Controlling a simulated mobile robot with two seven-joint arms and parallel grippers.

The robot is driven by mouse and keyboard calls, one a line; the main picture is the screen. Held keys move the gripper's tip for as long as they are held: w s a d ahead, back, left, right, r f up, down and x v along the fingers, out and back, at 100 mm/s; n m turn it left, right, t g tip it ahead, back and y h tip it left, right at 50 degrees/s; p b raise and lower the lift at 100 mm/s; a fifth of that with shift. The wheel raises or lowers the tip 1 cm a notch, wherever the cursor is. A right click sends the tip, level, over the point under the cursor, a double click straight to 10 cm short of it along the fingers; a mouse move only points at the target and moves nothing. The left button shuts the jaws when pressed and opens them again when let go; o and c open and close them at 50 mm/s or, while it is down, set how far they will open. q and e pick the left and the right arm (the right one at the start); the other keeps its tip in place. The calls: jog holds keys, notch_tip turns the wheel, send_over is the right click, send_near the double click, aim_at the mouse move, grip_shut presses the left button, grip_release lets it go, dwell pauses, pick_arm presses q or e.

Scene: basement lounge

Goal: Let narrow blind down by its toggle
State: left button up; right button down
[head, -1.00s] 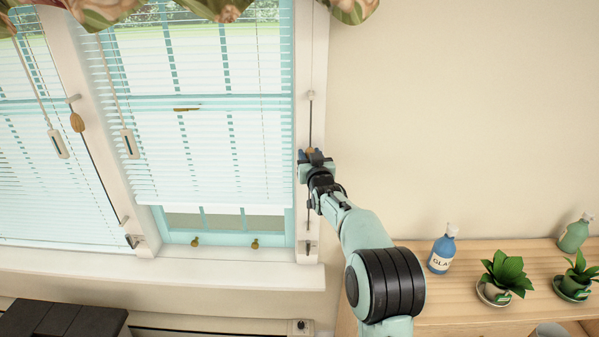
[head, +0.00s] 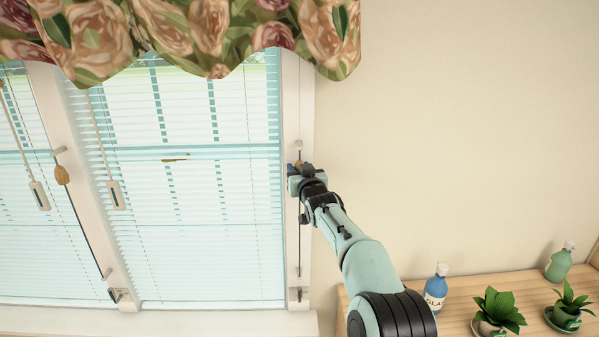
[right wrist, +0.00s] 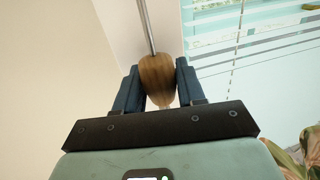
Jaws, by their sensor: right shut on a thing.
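The blind (head: 215,235) with pale slats hangs over the window in the head view. Its bottom edge is down near the sill, covering the glass. My right gripper (head: 304,168) is at the cord on the right window frame. In the right wrist view, my right gripper (right wrist: 160,88) is shut on a wooden toggle (right wrist: 157,76), with one dark finger on each side. A thin rod or cord (right wrist: 146,25) runs from the toggle's end. In the head view the gripper mostly hides this toggle. My left gripper is not in view.
Another blind (head: 25,240) hangs at the left, with a second wooden toggle (head: 62,175) on the post between. White tags (head: 39,195) hang on cords. A floral valance (head: 190,35) crosses the top. A wooden shelf (head: 460,310) at lower right holds a blue bottle (head: 435,289) and plants.

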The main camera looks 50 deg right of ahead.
jog(key=shift+r, duration=0.45)
jog(key=c, duration=0.8)
grip_release()
jog(key=shift+o, duration=0.2)
jog(key=shift+f, duration=0.15)
jog(key=shift+f, duration=0.1)
jog(key=shift+s+a+f+b, duration=0.1)
jog(key=shift+s+a+b, duration=0.3)
jog(key=shift+a+b, duration=0.05)
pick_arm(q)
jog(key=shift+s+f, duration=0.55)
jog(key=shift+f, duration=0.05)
pick_arm(e)
jog(key=v, duration=1.2)
